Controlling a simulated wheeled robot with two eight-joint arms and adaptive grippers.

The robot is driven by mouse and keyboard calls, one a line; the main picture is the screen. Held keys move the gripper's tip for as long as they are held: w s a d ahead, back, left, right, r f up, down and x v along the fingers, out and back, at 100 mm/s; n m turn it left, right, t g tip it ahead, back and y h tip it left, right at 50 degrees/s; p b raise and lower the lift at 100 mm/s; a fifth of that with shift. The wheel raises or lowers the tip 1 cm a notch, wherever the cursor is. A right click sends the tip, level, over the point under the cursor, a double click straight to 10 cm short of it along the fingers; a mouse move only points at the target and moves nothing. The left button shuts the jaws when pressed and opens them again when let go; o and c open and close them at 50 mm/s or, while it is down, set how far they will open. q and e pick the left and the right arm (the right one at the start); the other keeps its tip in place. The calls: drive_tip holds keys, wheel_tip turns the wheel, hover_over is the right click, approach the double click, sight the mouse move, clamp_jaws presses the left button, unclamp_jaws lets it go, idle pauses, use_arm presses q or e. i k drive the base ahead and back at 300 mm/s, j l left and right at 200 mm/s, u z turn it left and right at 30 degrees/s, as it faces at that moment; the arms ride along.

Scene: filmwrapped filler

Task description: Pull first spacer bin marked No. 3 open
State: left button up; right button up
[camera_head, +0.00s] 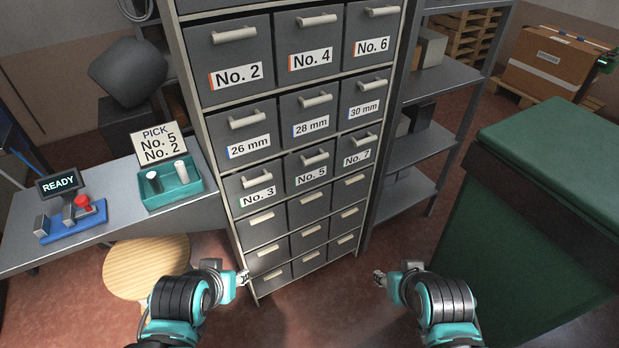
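The bin marked No. 3 (257,194) is a grey drawer with a white label and a pale bar handle (256,180). It sits shut at the left of its row in the drawer cabinet (222,172), beside No. 5 (311,176) and No. 7 (357,157). My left gripper (245,277) is near the cabinet's lower left edge, below No. 3 and apart from its handle. My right gripper (377,275) is right of the cabinet's lower part, over the floor. Both grippers are small in view, and their finger opening cannot be made out. Neither shows anything held.
A metal bench (100,225) at left holds a teal tray (172,199) with two cylinders, a PICK sign (158,144) and a READY panel (58,184). A round wooden stool (145,262) stands below. A large green container (510,230) stands at right. Floor before the cabinet is clear.

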sight(246, 191)
drive_tip(key=i+j+u, duration=0.2)
drive_tip(key=u, duration=0.15)
drive_tip(key=i+u, duration=0.3)
drive_tip(key=i+j+u, duration=0.1)
drive_tip(key=i+u, duration=0.25)
drive_tip(key=k+l+z, duration=0.1)
drive_tip(key=z, duration=0.25)
drive_tip(key=k+l+z, duration=0.1)
drive_tip(key=l+z, duration=0.2)
drive_tip(key=k+l+z, duration=0.1)
drive_tip(key=z, duration=0.25)
